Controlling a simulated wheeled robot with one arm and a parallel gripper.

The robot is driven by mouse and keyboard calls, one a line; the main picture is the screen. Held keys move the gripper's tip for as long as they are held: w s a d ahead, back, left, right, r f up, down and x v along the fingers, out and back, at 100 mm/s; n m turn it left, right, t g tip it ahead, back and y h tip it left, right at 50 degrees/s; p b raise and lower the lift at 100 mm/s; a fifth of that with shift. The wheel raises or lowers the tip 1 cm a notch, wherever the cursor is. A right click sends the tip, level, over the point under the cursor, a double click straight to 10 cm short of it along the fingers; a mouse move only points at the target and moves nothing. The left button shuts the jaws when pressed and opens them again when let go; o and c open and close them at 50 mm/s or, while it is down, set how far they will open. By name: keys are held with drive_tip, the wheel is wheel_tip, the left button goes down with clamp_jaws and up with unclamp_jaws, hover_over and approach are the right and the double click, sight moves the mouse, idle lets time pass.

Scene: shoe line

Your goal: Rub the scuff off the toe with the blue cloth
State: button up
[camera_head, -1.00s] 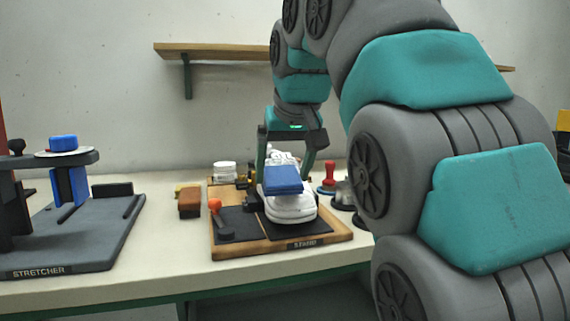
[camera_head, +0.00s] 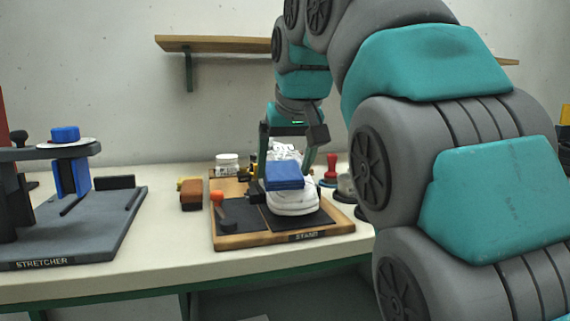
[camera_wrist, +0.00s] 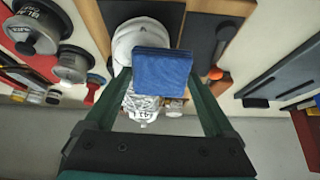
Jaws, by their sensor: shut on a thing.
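The blue cloth (camera_head: 284,176) is a folded square pad. It also shows in the wrist view (camera_wrist: 161,69), between the two fingers of my gripper (camera_wrist: 160,78). My gripper is shut on the cloth and holds it over the toe end of the white shoe (camera_head: 293,200). The shoe also shows in the wrist view (camera_wrist: 128,38), partly covered by the cloth. The shoe rests on a wooden stand (camera_head: 255,242) with dark pads. I see no scuff; the cloth hides part of the toe. I cannot tell whether the cloth touches the shoe.
A brown brush (camera_head: 191,195) and a white jar (camera_head: 227,163) are nearby. A red-handled tool (camera_head: 331,169) stands right. The grey stretcher (camera_head: 90,240) fills the left bench.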

sight(300, 169)
drive_tip(key=shift+w+a+f+b, duration=0.1)
drive_tip(key=shift+w+f+b, duration=0.2)
drive_tip(key=shift+f, duration=0.35)
drive_tip(key=shift+w+d, duration=0.2)
drive_tip(key=shift+d, duration=0.55)
drive_tip(key=shift+w+d, duration=0.2)
drive_tip(key=shift+d, duration=0.55)
drive_tip(key=shift+w+d+f, duration=0.1)
drive_tip(key=shift+w+d, duration=0.15)
drive_tip(key=shift+d, duration=0.5)
drive_tip(key=shift+w+d, duration=0.2)
drive_tip(key=shift+d, duration=0.55)
drive_tip(key=shift+p, duration=0.4)
drive_tip(key=shift+s+a+r, duration=0.1)
drive_tip(key=shift+s+a, duration=0.15)
drive_tip(key=shift+a, duration=0.5)
drive_tip(key=shift+s+a+r, duration=0.1)
drive_tip(key=shift+s+a, duration=0.1)
drive_tip(key=shift+a, duration=0.55)
drive_tip(key=shift+s+a+f+p, duration=0.1)
drive_tip(key=shift+s+a+p, duration=0.15)
drive_tip(key=shift+a, duration=0.5)
drive_tip(key=shift+s+a+f+p, duration=0.1)
drive_tip(key=shift+s+a+p, duration=0.1)
drive_tip(key=shift+a, duration=0.55)
